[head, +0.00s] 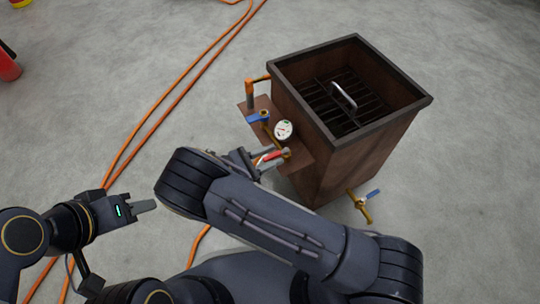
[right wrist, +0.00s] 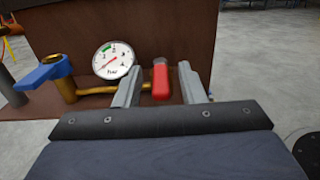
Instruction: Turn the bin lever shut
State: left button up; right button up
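The brown bin (head: 345,160) stands on the floor with a dark grate and a metal handle inside. A brown shelf on its left side carries a pipe with a red lever (head: 270,156), a blue lever (head: 258,118) and a round gauge (head: 284,130). My right gripper (right wrist: 160,85) is open, with one finger on each side of the red lever, which also shows in the right wrist view (right wrist: 160,82). Gaps show beside the lever; I see no grip on it. My left gripper (head: 148,206) is left of the bin, away from it; its finger gap is not clear.
A second blue-handled tap (head: 367,198) sticks out low on the bin's front. Orange hoses (head: 165,108) run across the concrete floor at left. A red cylinder (head: 8,65) stands at the far left edge. The floor right of the bin is clear.

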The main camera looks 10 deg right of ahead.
jog(key=p+v, duration=0.1)
jog(key=v, duration=0.6)
jog(key=shift+a, duration=0.35)
